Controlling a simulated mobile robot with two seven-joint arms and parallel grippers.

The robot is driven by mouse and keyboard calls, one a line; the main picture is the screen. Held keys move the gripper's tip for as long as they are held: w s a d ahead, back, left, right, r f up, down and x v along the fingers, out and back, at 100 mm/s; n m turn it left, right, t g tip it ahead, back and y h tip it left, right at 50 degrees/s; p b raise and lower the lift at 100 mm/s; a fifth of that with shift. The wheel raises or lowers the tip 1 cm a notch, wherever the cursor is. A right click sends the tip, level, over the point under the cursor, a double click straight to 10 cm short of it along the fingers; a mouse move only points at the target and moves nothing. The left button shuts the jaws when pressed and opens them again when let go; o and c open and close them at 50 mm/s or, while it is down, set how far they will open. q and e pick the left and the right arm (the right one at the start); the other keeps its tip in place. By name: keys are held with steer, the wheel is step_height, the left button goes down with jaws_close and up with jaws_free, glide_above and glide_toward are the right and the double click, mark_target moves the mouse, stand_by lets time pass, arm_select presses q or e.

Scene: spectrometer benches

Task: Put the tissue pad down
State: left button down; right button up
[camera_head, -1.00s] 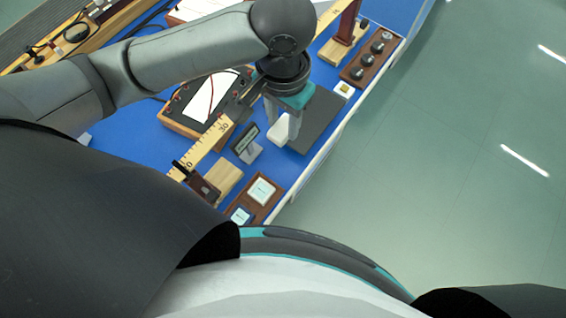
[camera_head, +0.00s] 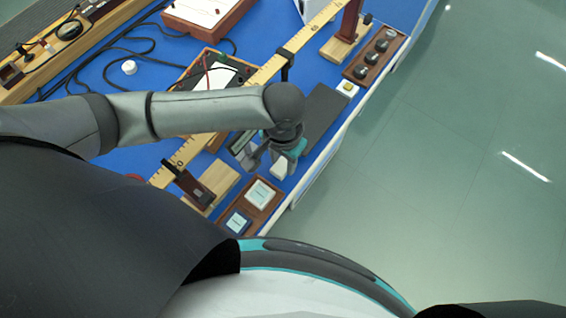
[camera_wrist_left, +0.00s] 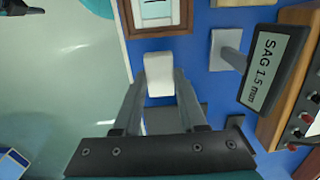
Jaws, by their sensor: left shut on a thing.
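The tissue pad is a small white block (camera_head: 279,169). It is in my left gripper (camera_head: 267,165), near the right edge of the blue bench, between the dark grey mat (camera_head: 325,114) and a brown tray (camera_head: 267,209). In the left wrist view the white pad (camera_wrist_left: 159,74) sits between the two fingertips of the left gripper (camera_wrist_left: 160,84), which is shut on it. Blue bench top shows around it there; I cannot tell whether the pad touches the bench.
The tray with pale cards lies just below the gripper. A display reading "SAG 1.5 mm" (camera_wrist_left: 271,66) stands close beside it. A yellow ruler beam (camera_head: 262,76) crosses the bench. Brown weight tray (camera_head: 375,55) stands farther up. Open floor (camera_head: 450,170) lies right of the edge.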

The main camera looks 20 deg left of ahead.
mark_target(283, 165)
arm_select(q)
steer(key=shift+f, duration=0.95)
steer(key=shift+c, duration=2.3)
jaws_free()
step_height(283, 165, up, 12)
steer(key=p, duration=0.3)
steer(key=shift+s, duration=0.1)
